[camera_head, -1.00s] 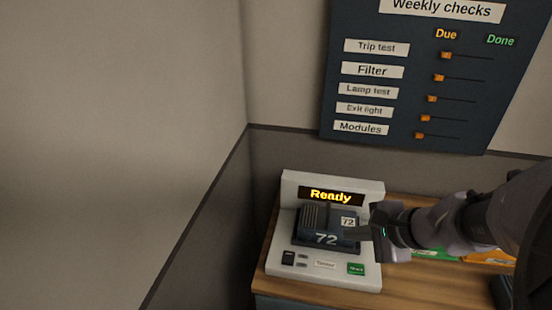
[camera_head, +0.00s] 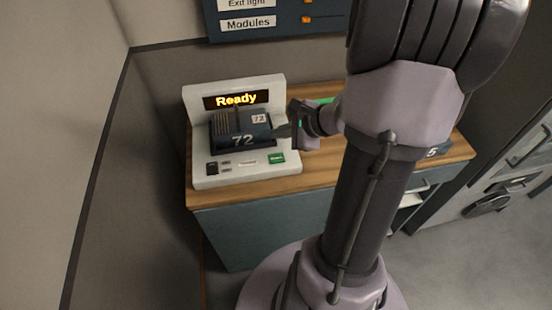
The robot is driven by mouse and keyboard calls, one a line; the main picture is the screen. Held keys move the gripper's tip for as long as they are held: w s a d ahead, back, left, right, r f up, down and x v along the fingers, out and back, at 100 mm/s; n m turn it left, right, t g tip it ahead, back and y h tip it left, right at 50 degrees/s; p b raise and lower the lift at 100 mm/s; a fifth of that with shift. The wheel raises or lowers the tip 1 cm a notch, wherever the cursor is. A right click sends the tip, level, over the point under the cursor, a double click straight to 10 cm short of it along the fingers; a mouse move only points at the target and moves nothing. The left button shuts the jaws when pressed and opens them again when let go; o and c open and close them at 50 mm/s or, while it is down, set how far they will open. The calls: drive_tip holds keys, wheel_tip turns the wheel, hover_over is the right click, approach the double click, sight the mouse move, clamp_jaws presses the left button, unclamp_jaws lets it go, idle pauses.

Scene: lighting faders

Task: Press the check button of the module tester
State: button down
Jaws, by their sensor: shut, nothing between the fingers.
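The module tester (camera_head: 199,176) is a pale grey unit at the left end of the wooden worktop. Its display (camera_head: 236,100) reads "Ready" in yellow letters. A dark module (camera_head: 228,134) marked 72 sits in the tester. The green check button (camera_head: 277,158) is at the front right of the tester's panel, uncovered in this view. My gripper (camera_head: 284,131) is shut and empty. Its tips are at the right side of the module, above and behind the button. I cannot tell whether the tips touch the module.
The worktop (camera_head: 320,177) continues right behind my arm. A blue-grey cabinet (camera_head: 265,230) is below it. Walls stand close at the left and back. The weekly checks board (camera_head: 270,25) hangs above, partly cut off. Grey floor is open at the lower right.

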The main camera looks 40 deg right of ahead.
sight(280, 159)
wheel_tip(280, 159, down, 7)
drive_tip(key=b, duration=0.5)
drive_tip(key=shift+r, duration=0.1)
idle(1.6)
drive_tip(key=shift+f+b, duration=0.45)
drive_tip(key=shift+b, duration=0.3)
drive_tip(key=shift+f+b, duration=0.3)
idle(0.4)
drive_tip(key=shift+r+p, duration=0.5)
drive_tip(key=shift+r, duration=0.25)
wheel_tip(280, 159, up, 5)
drive_tip(key=p, duration=0.4)
